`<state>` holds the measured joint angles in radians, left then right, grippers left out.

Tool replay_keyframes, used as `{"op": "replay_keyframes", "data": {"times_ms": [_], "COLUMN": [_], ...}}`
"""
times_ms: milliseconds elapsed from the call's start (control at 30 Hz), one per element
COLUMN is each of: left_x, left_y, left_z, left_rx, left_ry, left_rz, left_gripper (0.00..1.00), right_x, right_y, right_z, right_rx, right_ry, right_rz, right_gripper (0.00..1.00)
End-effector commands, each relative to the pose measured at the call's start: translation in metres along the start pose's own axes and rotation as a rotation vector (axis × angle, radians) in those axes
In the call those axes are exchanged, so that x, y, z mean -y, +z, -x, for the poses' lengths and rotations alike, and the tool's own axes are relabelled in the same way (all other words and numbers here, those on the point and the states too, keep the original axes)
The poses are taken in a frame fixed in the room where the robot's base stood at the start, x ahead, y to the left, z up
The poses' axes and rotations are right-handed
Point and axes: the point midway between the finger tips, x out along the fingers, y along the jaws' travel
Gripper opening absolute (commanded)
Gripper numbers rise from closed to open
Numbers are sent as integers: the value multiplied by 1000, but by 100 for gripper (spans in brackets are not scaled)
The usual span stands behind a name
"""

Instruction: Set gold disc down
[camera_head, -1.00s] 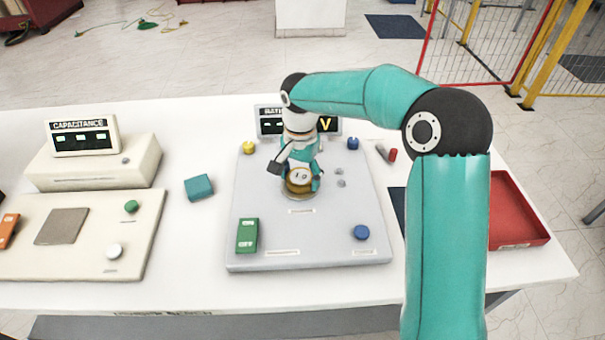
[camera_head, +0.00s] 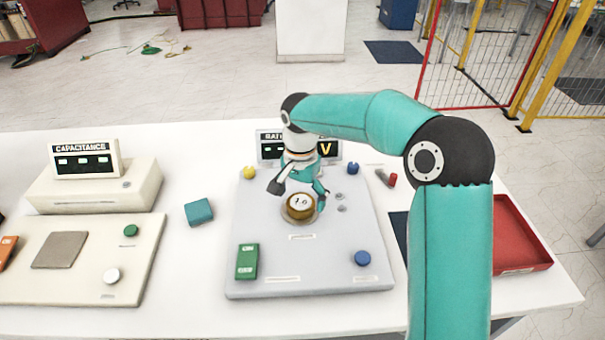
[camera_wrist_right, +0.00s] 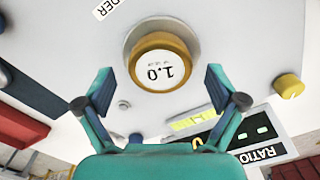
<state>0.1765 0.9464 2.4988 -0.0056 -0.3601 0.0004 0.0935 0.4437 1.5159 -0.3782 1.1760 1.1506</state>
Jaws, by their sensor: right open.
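The gold disc (camera_head: 300,204), with a white face marked 1.0, rests on a round pale seat in the middle of the light grey panel (camera_head: 335,270). It also shows in the right wrist view (camera_wrist_right: 160,64), where its seat rim shows around one side. My right gripper (camera_head: 299,193) is open just behind and above the disc. In the right wrist view its two fingers (camera_wrist_right: 160,85) are spread wide, one on each side, with a clear gap to the disc. My left gripper is not in view.
The panel carries a green switch (camera_head: 247,261), blue knobs (camera_head: 362,258) and a yellow knob (camera_head: 249,172). The ratio display (camera_head: 270,147) stands behind my gripper. A teal block (camera_head: 199,211) lies left of the panel. A red tray (camera_head: 525,250) is at the right.

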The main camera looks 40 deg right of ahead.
Motion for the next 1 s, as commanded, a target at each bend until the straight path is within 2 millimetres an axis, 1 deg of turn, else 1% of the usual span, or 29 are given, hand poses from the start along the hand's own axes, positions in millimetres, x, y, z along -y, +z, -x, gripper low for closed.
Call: {"op": "replay_keyframes", "data": {"times_ms": [300, 400, 500, 600, 700, 1000], "left_x": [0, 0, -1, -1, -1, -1], "left_y": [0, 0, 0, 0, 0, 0], "left_z": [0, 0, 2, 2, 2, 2], "left_rx": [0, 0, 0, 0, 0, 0], "left_ry": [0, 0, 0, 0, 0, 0], "left_rz": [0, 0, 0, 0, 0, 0], "left_gripper": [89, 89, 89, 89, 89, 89], "right_x": [1, 0, 0, 0, 0, -1], "right_y": [0, 0, 0, 0, 0, 0], "right_z": [64, 82, 95, 103, 106, 106], "right_rx": [-2, -2, -1, -1, 0, 0], "right_ry": [-6, -6, -3, -3, -2, -2], "right_rz": [0, -1, -1, -1, -1, -2], "right_gripper": [94, 94, 94, 94, 94, 94]}}
